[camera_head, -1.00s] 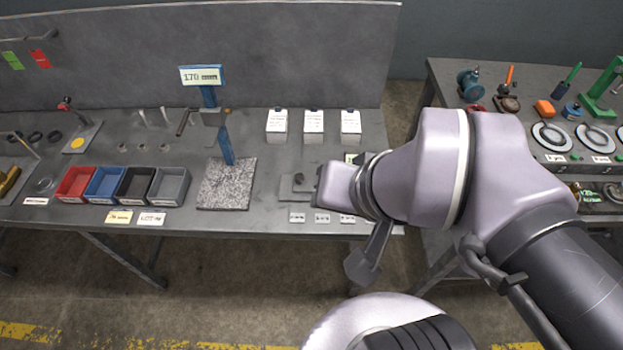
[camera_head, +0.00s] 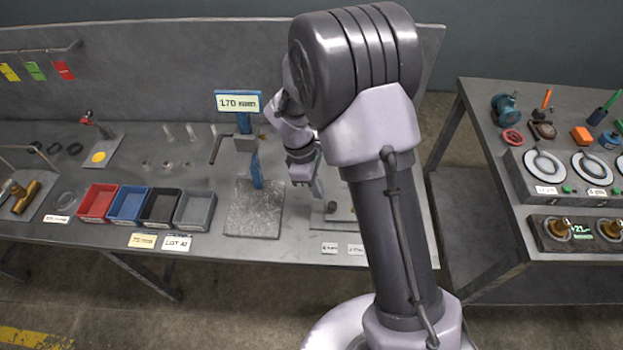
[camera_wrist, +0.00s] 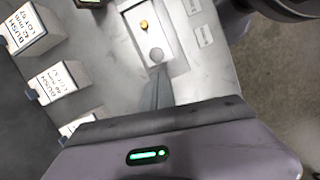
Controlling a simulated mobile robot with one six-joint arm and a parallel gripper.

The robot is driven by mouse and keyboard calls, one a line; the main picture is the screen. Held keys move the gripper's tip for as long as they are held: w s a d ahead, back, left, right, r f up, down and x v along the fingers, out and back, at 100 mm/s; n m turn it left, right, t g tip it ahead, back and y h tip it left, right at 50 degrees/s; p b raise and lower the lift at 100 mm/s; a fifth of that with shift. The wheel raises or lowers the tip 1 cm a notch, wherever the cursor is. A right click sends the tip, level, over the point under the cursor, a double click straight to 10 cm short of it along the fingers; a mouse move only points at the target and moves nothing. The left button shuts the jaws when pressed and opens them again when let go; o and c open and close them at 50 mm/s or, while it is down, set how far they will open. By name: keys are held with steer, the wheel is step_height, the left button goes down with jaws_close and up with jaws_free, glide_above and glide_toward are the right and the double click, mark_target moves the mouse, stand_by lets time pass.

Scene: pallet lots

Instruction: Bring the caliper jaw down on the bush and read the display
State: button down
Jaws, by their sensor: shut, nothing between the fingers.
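My gripper (camera_head: 312,188) hangs over the bench just right of the speckled grey plate, partly behind my arm. In the wrist view my gripper (camera_wrist: 157,80) has its dark fingers together, with nothing between them. Their tips appear over a pale fixture plate (camera_wrist: 128,8), close to a grey round piece (camera_wrist: 157,55). A small brass-coloured piece (camera_wrist: 144,25) sits farther up the plate. I cannot tell which piece is the bush or whether the fingers touch anything. A dark edge with green (camera_wrist: 88,3) is cut off at the top; no caliper jaw or reading is clear.
A blue stand's display (camera_head: 238,102) begins with 170; its base plate (camera_head: 253,222) is speckled. Red (camera_head: 97,203), blue, black and grey bins stand left. White labelled blocks (camera_wrist: 62,82) line the wrist view's left side. A second bench (camera_head: 480,105) holds gauges at right.

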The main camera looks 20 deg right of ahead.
steer(key=b+x, duration=0.1)
steer(key=x, duration=0.3)
steer(key=shift+f, duration=0.2)
